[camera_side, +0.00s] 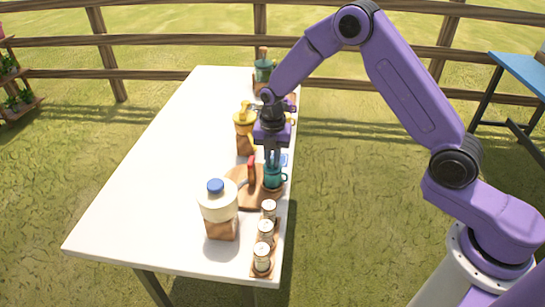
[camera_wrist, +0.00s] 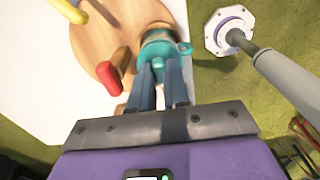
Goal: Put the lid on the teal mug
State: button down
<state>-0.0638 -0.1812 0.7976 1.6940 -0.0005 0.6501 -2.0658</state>
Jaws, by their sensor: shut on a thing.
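The teal mug (camera_side: 274,180) stands upright on a round wooden board near the table's right edge, its handle to the right. It also shows in the wrist view (camera_wrist: 170,42), just beyond my fingertips. My gripper (camera_side: 272,163) points straight down over the mug, and in the wrist view its fingers (camera_wrist: 160,80) are close together on a small teal piece, which looks like part of the lid (camera_wrist: 157,62). The lid is at the mug's top. Whether it rests on the rim or hangs just above is hidden by the fingers.
The wooden board (camera_side: 238,196) also bears a red-handled thing (camera_side: 251,170). A blue-capped jar (camera_side: 217,204) stands in front, several small jars (camera_side: 265,232) on a strip beside it. A yellow-topped thing (camera_side: 244,125) and a teal pot (camera_side: 263,72) stand behind. The table's left side is clear.

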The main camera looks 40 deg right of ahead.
jog(key=c, duration=0.5)
grip_release()
jog(key=shift+c, duration=0.2)
jog(key=shift+r, duration=3.55)
grip_shut()
jog(key=shift+f, duration=3.25)
